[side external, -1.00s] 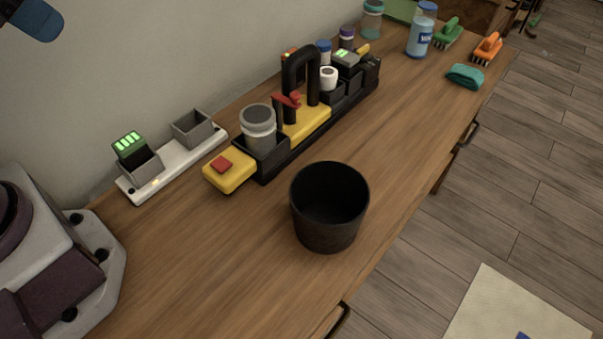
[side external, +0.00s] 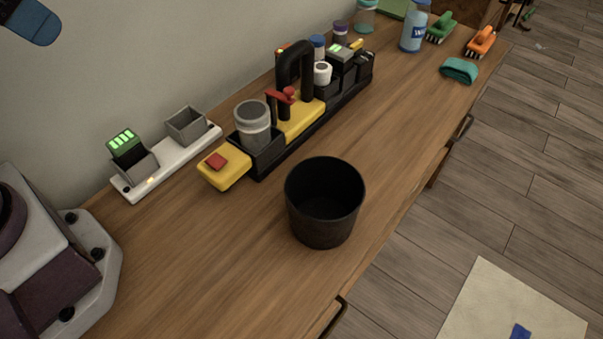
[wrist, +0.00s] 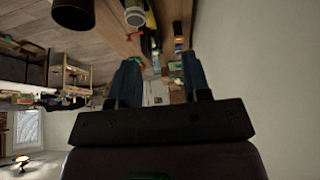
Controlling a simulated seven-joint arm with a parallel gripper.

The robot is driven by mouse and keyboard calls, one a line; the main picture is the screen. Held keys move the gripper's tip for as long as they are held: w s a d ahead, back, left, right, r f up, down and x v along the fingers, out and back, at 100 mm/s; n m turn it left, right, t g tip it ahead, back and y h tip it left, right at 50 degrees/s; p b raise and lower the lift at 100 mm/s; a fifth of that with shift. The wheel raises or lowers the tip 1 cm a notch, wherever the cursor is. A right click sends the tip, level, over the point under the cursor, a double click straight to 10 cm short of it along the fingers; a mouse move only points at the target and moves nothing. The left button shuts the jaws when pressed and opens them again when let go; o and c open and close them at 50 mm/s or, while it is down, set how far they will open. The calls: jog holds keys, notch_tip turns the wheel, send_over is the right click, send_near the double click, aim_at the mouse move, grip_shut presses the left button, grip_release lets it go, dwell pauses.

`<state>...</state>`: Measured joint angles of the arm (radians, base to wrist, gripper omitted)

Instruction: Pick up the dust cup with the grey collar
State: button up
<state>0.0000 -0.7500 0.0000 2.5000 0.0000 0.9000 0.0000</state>
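The dust cup with the grey collar (side external: 252,124) is a clear cup with a grey top. It stands upright in a black holder at the near end of the long black and yellow unit (side external: 303,120), behind the yellow block with a red button. A greyish round thing, probably this cup, shows in the wrist view (wrist: 135,17). My gripper (wrist: 161,62) has its two blue fingers spread apart with nothing held between them. In the side view only a blue tip, likely one of my fingers, shows at the upper left, well away from the cup.
A black bin (side external: 323,205) stands in front of the unit. A white charging base (side external: 170,163) with a green-lit battery lies to the left. The bench's front strip is mostly clear.

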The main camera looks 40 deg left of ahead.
aim_at(252, 116)
jog(key=o, duration=0.9)
jog(key=shift+w, duration=0.1)
jog(key=w+f+m+t, duration=0.35)
jog(key=w+f, duration=0.75)
jog(key=w, duration=0.5)
jog(key=d+f+t+h, duration=0.1)
jog(key=d+f+h, duration=0.1)
jog(key=f, duration=0.2)
jog(key=d+f+t+h, duration=0.2)
jog(key=f, duration=0.2)
jog(key=s+d+f+m+t+h, duration=0.1)
jog(key=d+f+t, duration=0.1)
jog(key=f, duration=0.3)
jog(key=shift+d+h, duration=0.1)
jog(key=shift+h, duration=0.3)
jog(key=shift+t, duration=0.25)
jog(key=shift+x, duration=3.7)
